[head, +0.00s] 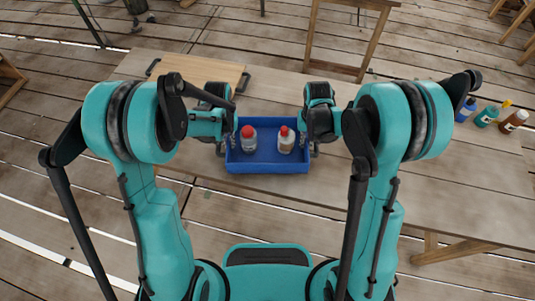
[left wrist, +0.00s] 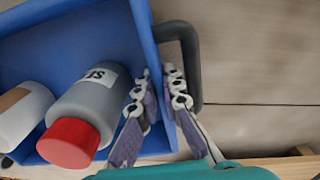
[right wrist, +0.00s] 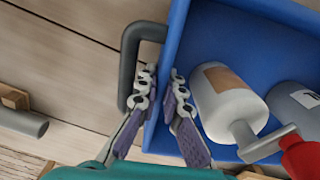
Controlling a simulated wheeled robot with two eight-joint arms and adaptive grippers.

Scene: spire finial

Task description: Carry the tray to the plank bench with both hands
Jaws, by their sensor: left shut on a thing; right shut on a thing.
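The blue tray (head: 267,166) is in the middle of the head view, over the near side of the plank bench (head: 410,185); I cannot tell whether it touches the planks. It holds a grey bottle with a red cap (head: 248,138) and a whitish bottle with a brown label and red top (head: 286,140). My left gripper (left wrist: 160,95) is shut on the tray's left side wall, one finger inside and one outside, beside a grey handle (left wrist: 188,50). My right gripper (right wrist: 160,92) is shut likewise on the right side wall, beside the other handle (right wrist: 130,60). The tray looks about level.
A wooden board with dark handles (head: 205,70) lies at the back left of the bench. Several small bottles (head: 490,113) stand at the right. A wooden stool or trestle (head: 345,35) is behind. The bench between the tray and those bottles is partly hidden by my right arm.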

